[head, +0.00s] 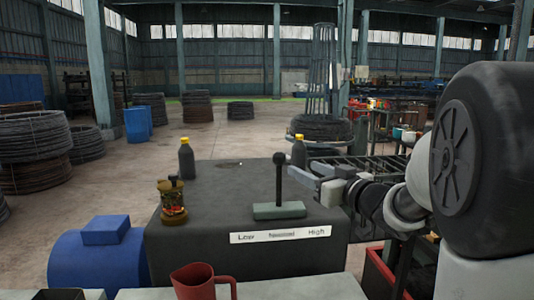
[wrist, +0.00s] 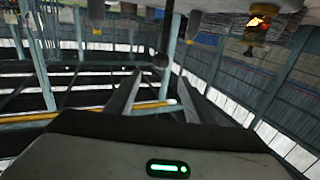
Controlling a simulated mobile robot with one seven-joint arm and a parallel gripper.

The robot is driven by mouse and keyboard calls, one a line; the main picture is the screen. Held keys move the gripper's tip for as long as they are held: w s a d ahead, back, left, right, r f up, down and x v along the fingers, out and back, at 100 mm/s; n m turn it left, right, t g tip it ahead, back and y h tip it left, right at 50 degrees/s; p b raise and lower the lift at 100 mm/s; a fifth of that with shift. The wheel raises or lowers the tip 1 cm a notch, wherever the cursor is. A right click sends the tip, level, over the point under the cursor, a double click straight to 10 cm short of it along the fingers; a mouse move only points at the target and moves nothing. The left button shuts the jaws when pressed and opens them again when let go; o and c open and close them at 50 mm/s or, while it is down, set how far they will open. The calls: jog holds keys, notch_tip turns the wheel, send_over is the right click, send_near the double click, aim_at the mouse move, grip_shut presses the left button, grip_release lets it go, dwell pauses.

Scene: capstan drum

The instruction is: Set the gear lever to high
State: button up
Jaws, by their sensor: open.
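The gear lever (head: 280,178) is a dark rod with a ball knob. It stands about upright on a grey-green base plate (head: 278,211) on the dark housing, above the middle of the label strip (head: 280,235) reading Low at left, a small middle word, and High at right. My gripper (head: 298,172) is just right of the lever, open, fingers pointing left at it. In the wrist view, which looks upside down, the lever's knob (wrist: 160,60) shows between and beyond the open fingertips of my gripper (wrist: 158,76). I cannot tell whether they touch the lever.
On the housing (head: 200,240) stand a brass lantern-like object (head: 172,203) and two dark yellow-capped bottles, left (head: 187,160) and right (head: 299,152). A red mug (head: 203,283) is in front. A blue motor (head: 98,262) is at left. The housing's rear middle is clear.

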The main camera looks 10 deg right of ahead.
jog(key=p+x, duration=0.2)
jog(key=x, duration=1.5)
jog(key=shift+a+p, duration=0.2)
jog(key=shift+p, duration=0.15)
jog(key=shift+w, duration=0.1)
grip_shut()
